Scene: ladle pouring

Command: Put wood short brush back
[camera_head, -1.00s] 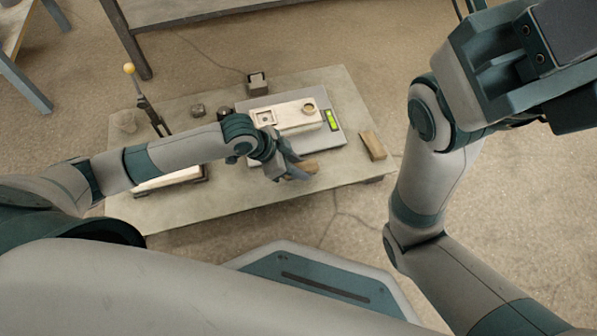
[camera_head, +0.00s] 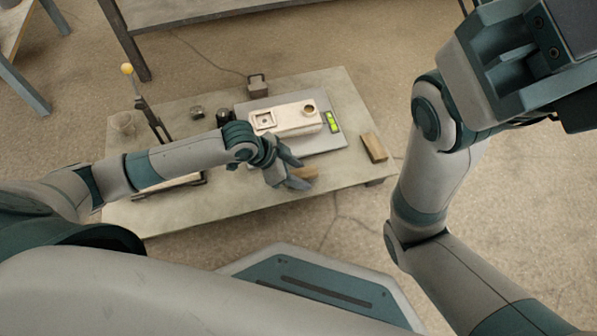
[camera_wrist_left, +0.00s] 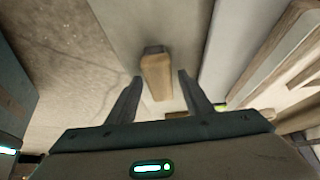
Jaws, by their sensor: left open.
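The short wood brush (camera_head: 309,172) lies at the front edge of the table, partly hidden by my left gripper in the head view. In the left wrist view the brush (camera_wrist_left: 157,76) is a tan wooden block with a dark far end. My left gripper (camera_head: 300,173) is open at the brush. In the left wrist view its two fingers (camera_wrist_left: 160,77) stand apart on either side of the wood, with gaps showing.
A pale mould (camera_head: 290,118) sits on a grey plate (camera_head: 335,143) behind the gripper. A green level (camera_head: 332,121) and another wooden block (camera_head: 374,147) are to the right. A yellow-knobbed lever (camera_head: 127,69) and small dark objects stand at the left. The table's (camera_head: 225,195) front left is bare.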

